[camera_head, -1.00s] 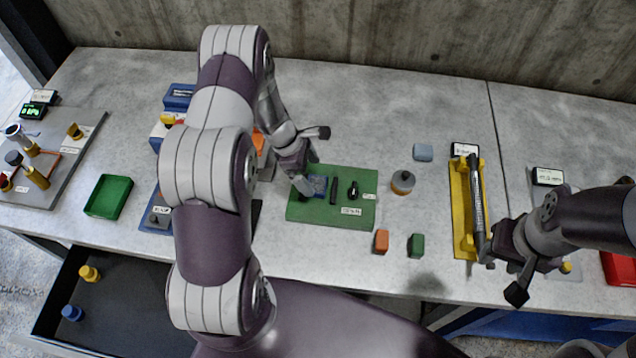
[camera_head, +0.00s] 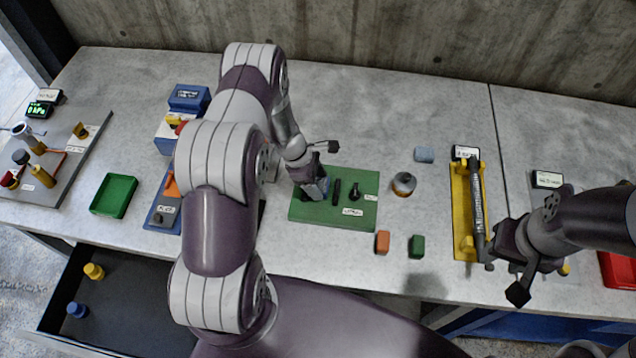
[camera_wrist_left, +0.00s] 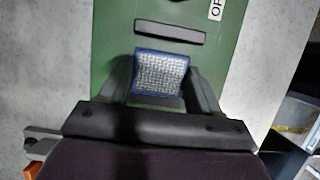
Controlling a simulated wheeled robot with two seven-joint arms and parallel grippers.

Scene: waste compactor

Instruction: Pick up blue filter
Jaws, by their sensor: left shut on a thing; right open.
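The blue filter (camera_wrist_left: 161,73) has a blue frame and a grey mesh face; in the left wrist view it sits between the two fingers of my left gripper (camera_wrist_left: 163,88), which is shut on it. In the head view the left gripper (camera_head: 316,190) is over the left part of the green mat (camera_head: 330,219), with a bit of the filter's blue beside the fingers. I cannot tell whether the filter still touches the mat. My right gripper (camera_head: 503,279) is open at the right, near the yellow tray, and appears empty.
Dark items (camera_head: 337,190) lie on the green mat beside the left gripper. A round grey-and-orange container (camera_head: 404,184), an orange block (camera_head: 382,242) and a green block (camera_head: 416,245) stand to its right. The yellow tray (camera_head: 461,205) holds a long dark tool. A green bin (camera_head: 113,196) is at left.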

